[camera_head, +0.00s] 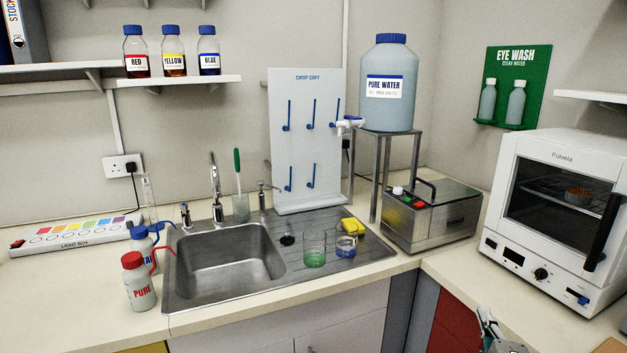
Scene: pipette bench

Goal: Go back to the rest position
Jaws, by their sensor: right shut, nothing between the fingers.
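My right gripper (488,322) shows at the bottom right edge of the head view, in front of the red cabinet door and below the counter's front edge. Its fingers are shut with nothing between them. It is apart from everything on the bench. The lower part of the gripper and its arm are cut off by the frame. My left gripper is not in view.
A sink (232,262) is set in the counter, with two beakers (315,250) and a yellow sponge (353,227) on its drainer. Wash bottles (139,284) stand left. A metal bath (432,225) and a white oven (540,255) stand right. Bare counter lies before the oven.

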